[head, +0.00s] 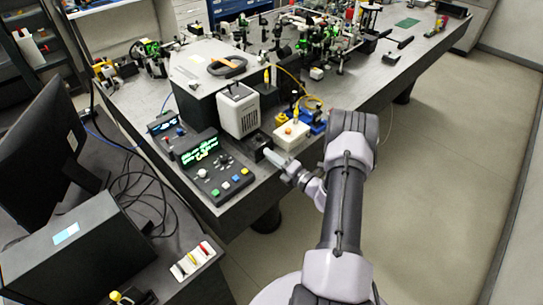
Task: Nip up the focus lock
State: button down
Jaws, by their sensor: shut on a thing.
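My gripper (270,153) is at the front edge of the bench, reaching in from the right. Its tip is against or very close to a small black block (257,143), which I take to carry the focus lock. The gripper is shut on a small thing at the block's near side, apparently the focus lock. The lock itself is hidden by the gripper and too small to make out.
A control box (208,163) with a green-lit display and coloured buttons stands left of the gripper. A white-grey box (238,110) stands behind. A cream block (291,135) with an orange knob is close on the right. The floor to the right is clear.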

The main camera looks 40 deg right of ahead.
jog(key=m, duration=0.6)
jog(key=shift+m+p, duration=0.3)
jog(key=shift+p, duration=0.1)
jog(key=m, duration=0.5)
jog(key=shift+m+p, duration=0.3)
jog(key=shift+m, duration=0.1)
jog(key=c, duration=1.4)
grip_release()
jog(key=s, duration=0.5)
jog(key=s+d+p, duration=0.1)
jog(key=s, duration=0.5)
jog(key=s+p, duration=0.1)
jog(key=s, duration=0.5)
jog(key=shift+s+d, duration=0.15)
jog(key=shift+s, duration=0.05)
